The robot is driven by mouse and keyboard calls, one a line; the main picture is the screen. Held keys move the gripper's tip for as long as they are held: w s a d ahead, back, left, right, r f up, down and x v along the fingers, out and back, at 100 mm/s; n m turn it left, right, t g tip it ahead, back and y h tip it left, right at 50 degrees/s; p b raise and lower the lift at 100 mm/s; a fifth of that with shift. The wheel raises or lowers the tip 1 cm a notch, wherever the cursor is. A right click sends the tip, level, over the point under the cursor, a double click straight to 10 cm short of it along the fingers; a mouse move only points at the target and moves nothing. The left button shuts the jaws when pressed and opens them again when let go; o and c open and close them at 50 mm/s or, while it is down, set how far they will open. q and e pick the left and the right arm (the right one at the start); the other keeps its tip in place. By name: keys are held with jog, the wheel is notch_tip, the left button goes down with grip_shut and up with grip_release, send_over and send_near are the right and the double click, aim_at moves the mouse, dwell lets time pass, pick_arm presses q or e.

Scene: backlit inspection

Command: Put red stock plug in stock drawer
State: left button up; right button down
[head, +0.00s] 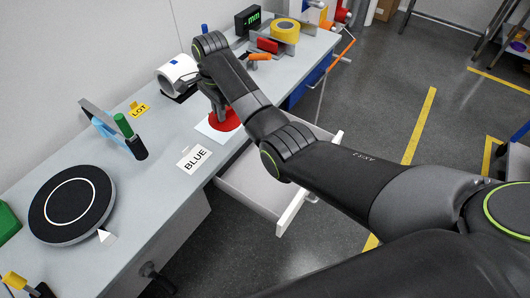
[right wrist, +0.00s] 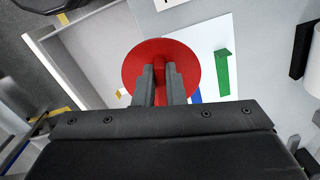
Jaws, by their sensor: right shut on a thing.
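The red stock plug shows as a round red disc (head: 228,122) under my right gripper (head: 221,110) in the head view. In the right wrist view the disc (right wrist: 137,62) has a raised red grip, and my right gripper (right wrist: 160,90) is shut on it. The plug is over a white sheet (head: 208,132) near the bench's front edge; I cannot tell whether it touches the sheet. The stock drawer (head: 290,215) is pulled open below the bench edge, partly hidden by my right arm. Its visible inside looks empty. My left gripper is not in view.
A BLUE card (head: 194,158) lies beside the sheet. A black turntable (head: 72,205), a LOT tag (head: 139,108), a white cylinder (head: 178,73) and yellow tape (head: 286,31) are on the bench.

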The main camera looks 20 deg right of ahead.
jog(key=s+d+f+n+p, duration=0.2)
jog(key=s+d+f+p, duration=0.1)
jog(key=s+d+f, duration=0.25)
jog(key=n+p, duration=0.1)
jog(key=p, duration=0.1)
send_over(262, 190)
notch_tip(262, 190, down, 10)
jog(key=shift+w+f, duration=0.15)
jog(key=shift+f, duration=2.25)
jog(key=shift+f, duration=0.1)
jog(key=c, duration=1.5)
grip_release()
